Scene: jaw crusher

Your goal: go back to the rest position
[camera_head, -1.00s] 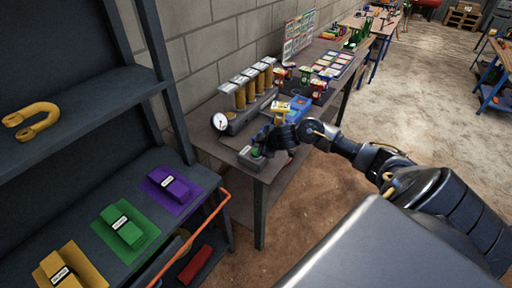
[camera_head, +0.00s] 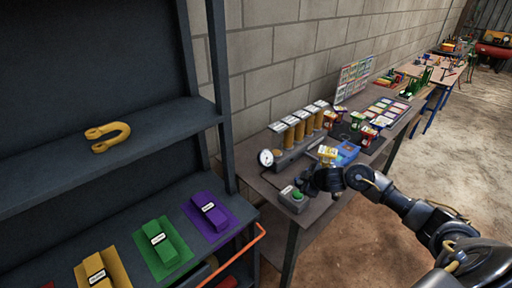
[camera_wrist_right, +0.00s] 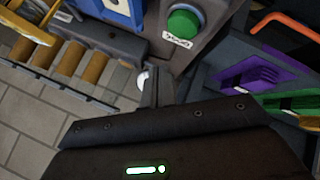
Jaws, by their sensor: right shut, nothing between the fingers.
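My right gripper (camera_head: 314,183) is shut and empty. It is beside the grey box with the green button (camera_head: 297,195) at the near end of the workbench. In the right wrist view the closed fingers (camera_wrist_right: 157,88) point toward the bench, and the green button (camera_wrist_right: 184,23) shows just beyond them. From these views I cannot tell whether the fingers touch the box. My right arm (camera_head: 395,200) reaches in from the lower right. My left gripper is not in view.
A dark shelf rack (camera_head: 150,165) with a yellow shackle (camera_head: 108,136) and coloured blocks stands at left. A gauge (camera_head: 266,157), brass cylinders (camera_head: 300,130) and a blue box (camera_head: 345,152) are on the bench (camera_head: 275,178). Open floor (camera_head: 440,150) lies to the right.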

